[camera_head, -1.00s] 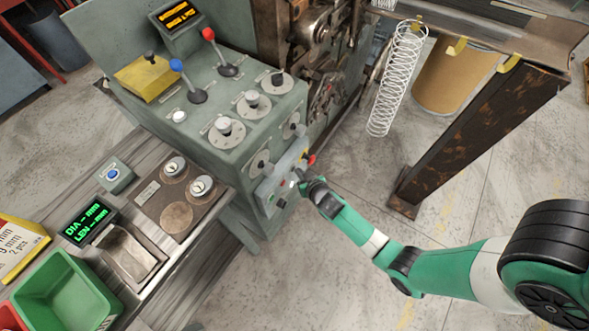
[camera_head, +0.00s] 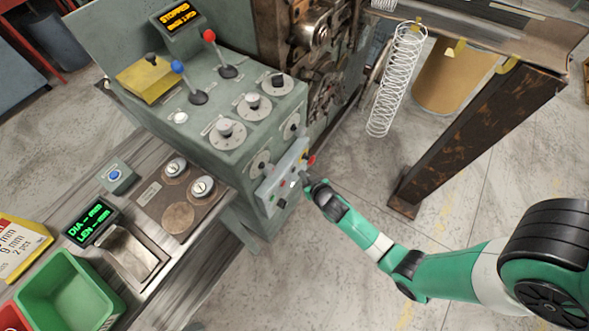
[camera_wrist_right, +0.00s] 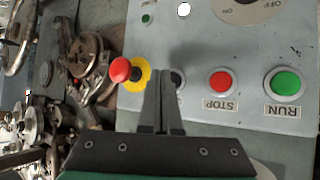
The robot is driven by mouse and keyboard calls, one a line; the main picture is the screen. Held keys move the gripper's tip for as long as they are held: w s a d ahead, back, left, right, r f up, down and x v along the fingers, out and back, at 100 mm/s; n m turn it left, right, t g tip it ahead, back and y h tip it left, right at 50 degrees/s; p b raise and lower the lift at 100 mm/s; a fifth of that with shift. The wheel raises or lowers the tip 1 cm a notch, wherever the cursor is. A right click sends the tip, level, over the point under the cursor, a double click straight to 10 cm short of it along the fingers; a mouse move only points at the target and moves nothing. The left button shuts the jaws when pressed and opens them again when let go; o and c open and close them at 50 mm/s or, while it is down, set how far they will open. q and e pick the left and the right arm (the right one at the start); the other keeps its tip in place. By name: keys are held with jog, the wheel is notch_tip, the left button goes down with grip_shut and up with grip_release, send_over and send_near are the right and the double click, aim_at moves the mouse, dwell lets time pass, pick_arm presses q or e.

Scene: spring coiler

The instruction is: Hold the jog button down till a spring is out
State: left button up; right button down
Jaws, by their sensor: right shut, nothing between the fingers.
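The control panel (camera_head: 283,180) on the green machine carries small buttons. In the right wrist view, a red STOP button (camera_wrist_right: 220,82) and a green RUN button (camera_wrist_right: 286,83) show clearly. A dark round button (camera_wrist_right: 180,80) beside them is partly hidden by my fingers; its label does not show. My right gripper (camera_head: 308,184) is shut and empty, its tips (camera_wrist_right: 161,74) pointing at the panel beside that button. I cannot tell whether they touch it. A pale wire spring (camera_head: 397,80) hangs by the rail at the upper right. My left gripper is not in view.
A red knob on a yellow ring (camera_wrist_right: 122,72) sits close left of my fingers in the wrist view. The display (camera_head: 176,15) reads STOPPED. Red (camera_head: 209,35) and blue (camera_head: 177,66) levers stand on the console. A rusty leg (camera_head: 460,135) stands right of the panel, with open floor between.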

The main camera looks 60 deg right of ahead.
jog(key=shift+s, duration=0.1)
jog(key=s+p, duration=0.1)
jog(key=s, duration=0.1)
jog(key=s+p, duration=0.1)
jog(key=s, duration=0.1)
jog(key=shift+s+a, duration=0.2)
jog(key=shift+s, duration=0.2)
dwell(0.4)
